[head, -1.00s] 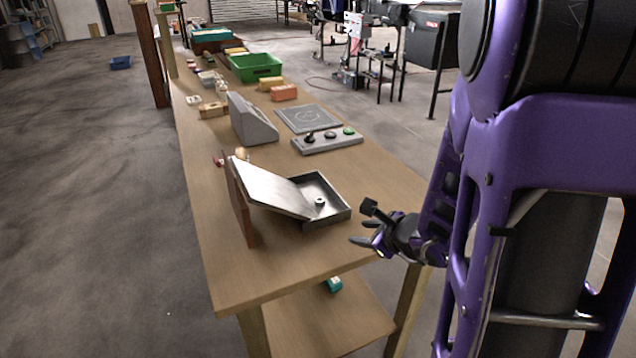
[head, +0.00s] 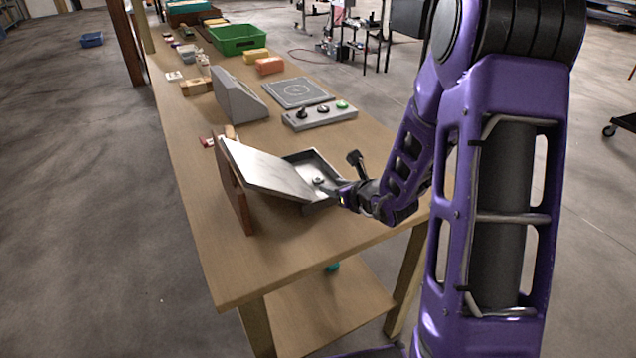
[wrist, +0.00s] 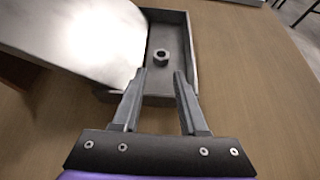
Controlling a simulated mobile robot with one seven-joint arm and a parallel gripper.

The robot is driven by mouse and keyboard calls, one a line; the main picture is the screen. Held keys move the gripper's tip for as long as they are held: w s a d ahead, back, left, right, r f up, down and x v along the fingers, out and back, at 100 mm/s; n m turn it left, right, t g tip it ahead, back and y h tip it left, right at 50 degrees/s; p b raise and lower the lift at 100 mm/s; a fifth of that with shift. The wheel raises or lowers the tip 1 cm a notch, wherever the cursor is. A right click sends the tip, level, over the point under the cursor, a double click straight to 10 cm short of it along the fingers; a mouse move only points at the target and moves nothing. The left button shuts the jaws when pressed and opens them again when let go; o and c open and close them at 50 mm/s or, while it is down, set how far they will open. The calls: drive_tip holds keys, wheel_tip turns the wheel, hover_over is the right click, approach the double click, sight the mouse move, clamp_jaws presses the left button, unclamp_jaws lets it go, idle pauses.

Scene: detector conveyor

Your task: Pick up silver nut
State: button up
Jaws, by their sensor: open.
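The silver nut (wrist: 161,55) lies in the shallow grey tray (wrist: 178,99). In the head view the nut (head: 318,181) is small, near my fingers. A silver sheet-like lid (head: 265,170) leans over the tray's left part, and it also fills the upper left of the wrist view (wrist: 75,35). My gripper (wrist: 159,78) is open and empty. Its fingertips are over the near part of the tray, just short of the nut in the wrist view. In the head view my gripper (head: 335,197) is at the tray's right side.
A brown upright board (head: 235,195) stands left of the lid. Behind the tray are a grey wedge-shaped box (head: 238,98), a control panel with knobs (head: 320,115) and a dark square plate (head: 297,92). The wooden table (head: 260,265) is clear in front of the tray.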

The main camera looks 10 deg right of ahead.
sight(318, 179)
drive_tip(key=shift+r+x, duration=0.15)
drive_tip(key=shift+x, duration=1.65)
drive_tip(key=shift+r+x, duration=0.15)
drive_tip(key=shift+x, duration=1.6)
drive_tip(key=shift+w, duration=0.2)
drive_tip(key=shift+c, duration=0.3)
clamp_jaws()
